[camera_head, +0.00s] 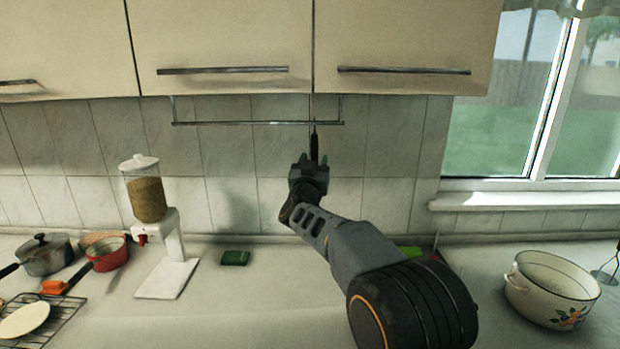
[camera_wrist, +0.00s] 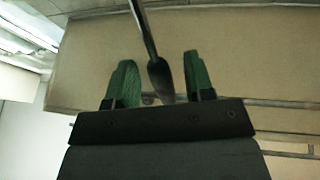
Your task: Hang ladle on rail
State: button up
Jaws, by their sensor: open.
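The metal rail (camera_head: 258,123) runs along the tiled wall under the cupboards. A dark ladle handle (camera_head: 314,140) stands upright in front of the rail's right part, just above my gripper (camera_head: 314,162). In the wrist view my gripper (camera_wrist: 161,82) is open, with one green finger on each side of the dark handle (camera_wrist: 160,78). A gap shows between the handle and both fingers. The ladle's thin stem runs out of the wrist view at the top. The ladle's bowl is not visible, and I cannot tell whether it hooks over the rail.
Cupboards (camera_head: 225,45) hang directly above the rail. On the counter stand a dispenser (camera_head: 150,200), a red pan (camera_head: 110,257), a grey pot (camera_head: 45,258), a green block (camera_head: 235,258) and a large enamel pot (camera_head: 545,290). The counter's middle front is clear.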

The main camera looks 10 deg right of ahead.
jog(key=b+v, duration=0.4)
jog(key=v, duration=0.9)
jog(key=a+f+n+g+y, duration=0.45)
jog(key=a+f+y, duration=0.25)
jog(key=f+y, duration=0.4)
jog(key=s+f+n+g+y, duration=0.2)
jog(key=s+f+g, duration=0.3)
jog(key=s+f, duration=0.15)
jog(key=s+d+f+m+g+h, duration=0.1)
jog(key=s+d+f+g+h, duration=0.1)
jog(key=s+d, duration=0.4)
jog(key=s+d+f+g+h+p, duration=0.1)
jog(key=s+d+f+g+h, duration=0.1)
jog(key=s+d+f+g, duration=0.2)
jog(key=s+d+g, duration=0.1)
jog(key=s+d, duration=0.2)
jog(key=s, duration=0.5)
jog(key=shift+s+m+g+p, duration=0.3)
jog(key=shift+s+m+g, duration=0.05)
jog(key=shift+s, duration=0.05)
jog(key=shift+d, duration=0.1)
jog(key=shift+f, duration=0.1)
jog(key=shift+c, duration=0.5)
